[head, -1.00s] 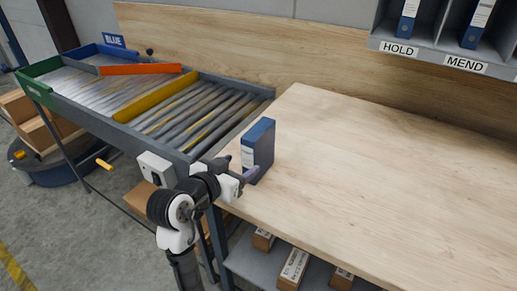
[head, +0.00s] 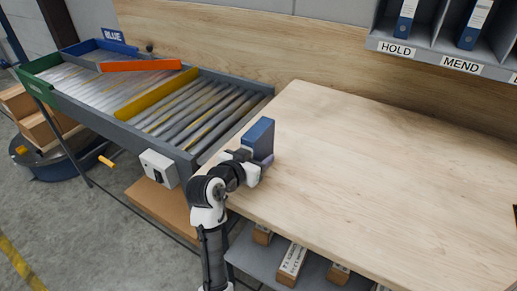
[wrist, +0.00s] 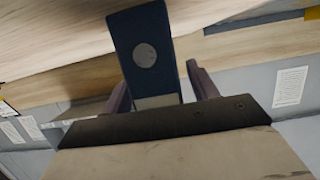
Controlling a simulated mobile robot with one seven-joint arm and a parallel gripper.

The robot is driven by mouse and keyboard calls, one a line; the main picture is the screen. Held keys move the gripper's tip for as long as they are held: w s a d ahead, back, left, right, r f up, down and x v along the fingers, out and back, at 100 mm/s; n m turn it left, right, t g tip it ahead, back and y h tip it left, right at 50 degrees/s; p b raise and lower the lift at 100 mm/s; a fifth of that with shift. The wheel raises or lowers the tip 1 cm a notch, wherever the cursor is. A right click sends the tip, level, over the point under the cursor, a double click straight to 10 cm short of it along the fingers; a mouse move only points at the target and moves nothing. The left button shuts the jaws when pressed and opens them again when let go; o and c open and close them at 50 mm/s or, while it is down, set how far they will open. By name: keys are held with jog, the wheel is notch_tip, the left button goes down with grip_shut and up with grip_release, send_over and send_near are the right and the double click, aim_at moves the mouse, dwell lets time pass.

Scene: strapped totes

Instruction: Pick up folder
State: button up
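The blue folder (head: 259,137) stands upright on the wooden worktop near its left edge, beside the roller conveyor. In the head view my gripper (head: 262,168) is at the folder's near side, and my wrist hides its lower part. In the wrist view the folder (wrist: 147,48), with a round grey spot on its spine, stands between the two fingers of my gripper (wrist: 160,88). The fingers are apart, with a clear gap between the folder and the right finger. The left finger is close to the folder; whether it touches is unclear.
The worktop (head: 380,180) is clear to the right. A roller conveyor (head: 190,115) with yellow and orange bars adjoins on the left. A wall rack (head: 440,50) labelled HOLD and MEND holds blue folders. Boxes sit on a shelf (head: 262,262) below the worktop.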

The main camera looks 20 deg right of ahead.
jog(key=c, duration=1)
jog(key=shift+r, duration=0.15)
